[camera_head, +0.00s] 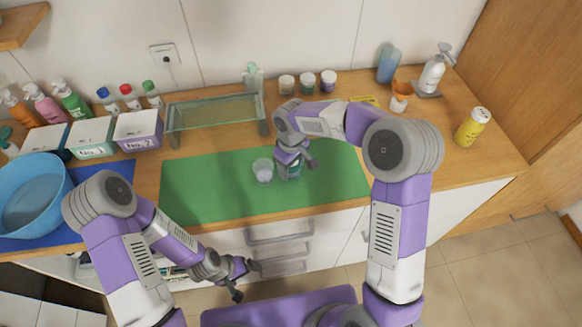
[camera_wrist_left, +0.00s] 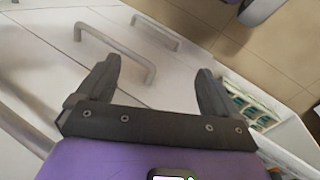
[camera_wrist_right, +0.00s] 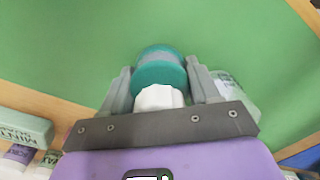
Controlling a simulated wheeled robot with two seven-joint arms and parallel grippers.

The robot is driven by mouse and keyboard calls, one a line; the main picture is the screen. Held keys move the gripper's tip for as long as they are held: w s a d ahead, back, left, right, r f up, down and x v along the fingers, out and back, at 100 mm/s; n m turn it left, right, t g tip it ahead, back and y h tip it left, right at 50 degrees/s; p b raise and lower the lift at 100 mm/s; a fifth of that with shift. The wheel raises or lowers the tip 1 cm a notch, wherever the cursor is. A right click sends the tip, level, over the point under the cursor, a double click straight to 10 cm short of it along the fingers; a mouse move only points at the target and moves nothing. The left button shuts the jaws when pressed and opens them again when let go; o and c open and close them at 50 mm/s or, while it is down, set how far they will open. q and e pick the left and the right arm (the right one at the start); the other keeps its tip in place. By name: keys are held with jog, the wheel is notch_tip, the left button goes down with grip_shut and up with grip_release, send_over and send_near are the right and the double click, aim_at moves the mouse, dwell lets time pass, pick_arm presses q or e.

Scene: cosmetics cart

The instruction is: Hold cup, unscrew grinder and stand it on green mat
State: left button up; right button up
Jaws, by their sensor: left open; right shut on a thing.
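The green mat (camera_head: 215,190) lies in the middle of the counter. A clear cup (camera_head: 263,171) stands on it, with something pale low inside. My right gripper (camera_head: 296,165) is just right of the cup and shut on the grinder (camera_head: 294,173), which is mostly hidden by the gripper in the head view. In the right wrist view the grinder (camera_wrist_right: 160,73) shows a teal body and a white part between the fingers; the cup (camera_wrist_right: 236,90) is partly hidden behind the right finger. My left gripper (camera_head: 242,277) is open and empty in front of the drawers, below the counter edge.
A glass shelf (camera_head: 215,112) stands behind the mat, with several small jars (camera_head: 307,82) to its right. Labelled boxes (camera_head: 138,130) and a blue basin (camera_head: 32,195) are at left. A yellow bottle (camera_head: 473,126) stands at right. Drawer handles (camera_head: 280,232) protrude below the counter.

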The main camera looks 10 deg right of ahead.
jog(key=shift+f, duration=0.25)
jog(key=o, duration=0.7)
jog(key=shift+f, duration=0.15)
jog(key=o, duration=0.5)
jog(key=shift+c, duration=0.2)
notch_tip(320, 180, up, 12)
jog(key=shift+r+p, duration=0.25)
jog(key=shift+p, duration=0.85)
